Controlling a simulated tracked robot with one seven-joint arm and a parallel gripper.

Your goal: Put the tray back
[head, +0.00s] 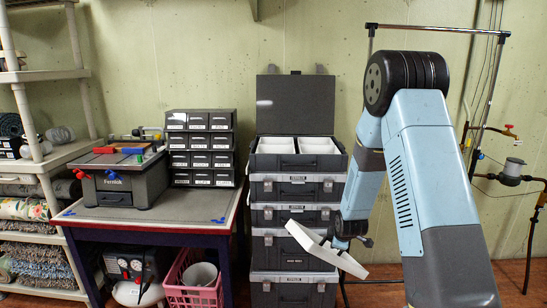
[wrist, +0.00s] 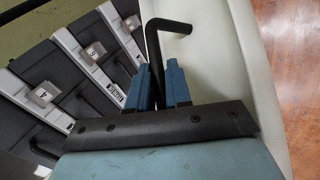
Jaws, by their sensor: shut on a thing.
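A white tray (head: 318,248) hangs tilted in front of the toolbox stack in the head view. Its pale wall (wrist: 235,70) shows along the right of the wrist view. My gripper (head: 342,241) is beside the tray. In the wrist view, the blue fingers (wrist: 159,75) are shut on the tray's bent black handle (wrist: 155,45). The stack's top toolbox (head: 264,162) has its dark lid (head: 295,103) raised, with two white compartments (head: 318,146) showing inside. The tray's inside is mostly hidden.
The lower toolboxes (head: 290,262) stand close behind the tray; their latches (wrist: 96,50) are near my gripper at left. A workbench (head: 120,222) with small drawers (head: 200,148) is left. A chrome rack (head: 430,27) and pipes (head: 510,178) stand right. Open floor (wrist: 290,50) lies beyond the tray.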

